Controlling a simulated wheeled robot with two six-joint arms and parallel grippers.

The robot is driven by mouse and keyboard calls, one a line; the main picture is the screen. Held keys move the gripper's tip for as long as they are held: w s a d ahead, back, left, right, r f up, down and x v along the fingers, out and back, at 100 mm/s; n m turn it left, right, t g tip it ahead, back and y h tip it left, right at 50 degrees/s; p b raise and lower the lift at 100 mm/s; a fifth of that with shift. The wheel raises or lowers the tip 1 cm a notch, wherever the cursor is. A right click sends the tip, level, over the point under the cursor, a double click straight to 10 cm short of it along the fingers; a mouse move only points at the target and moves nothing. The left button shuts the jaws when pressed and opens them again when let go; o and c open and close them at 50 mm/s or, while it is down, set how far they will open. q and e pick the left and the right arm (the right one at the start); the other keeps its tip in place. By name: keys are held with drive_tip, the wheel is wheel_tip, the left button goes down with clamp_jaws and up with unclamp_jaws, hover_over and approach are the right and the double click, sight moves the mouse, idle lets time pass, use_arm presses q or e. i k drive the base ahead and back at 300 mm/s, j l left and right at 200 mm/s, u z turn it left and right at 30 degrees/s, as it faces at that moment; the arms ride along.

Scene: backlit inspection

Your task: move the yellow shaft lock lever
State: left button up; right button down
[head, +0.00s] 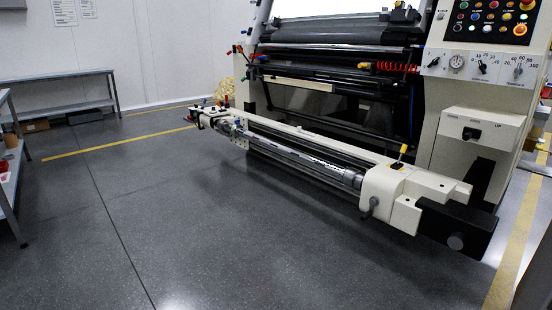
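The yellow shaft lock lever (403,149) stands up from a slot on top of the cream end housing (385,184), at the right end of the shaft. Its yellow grip is at the top of a thin stem and leans slightly right. The metal shaft (300,158) runs from this housing to the far left bracket (207,116). Neither of my grippers shows in the head view, so nothing is seen touching the lever.
The large machine (335,90) stands behind the shaft, with a button panel (492,18) at upper right. A black block (455,229) juts out right of the housing. Grey benches (60,90) stand at left. The floor (200,235) in front is clear.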

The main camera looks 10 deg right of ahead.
sight(404, 148)
drive_tip(key=i+l+z, duration=0.3)
drive_tip(key=i+z, duration=0.15)
drive_tip(key=i, duration=0.35)
drive_tip(key=i+z, duration=0.4)
drive_tip(key=i, duration=0.4)
drive_tip(key=i+l+u, duration=0.3)
drive_tip(key=i+l, duration=0.7)
drive_tip(key=l, duration=0.75)
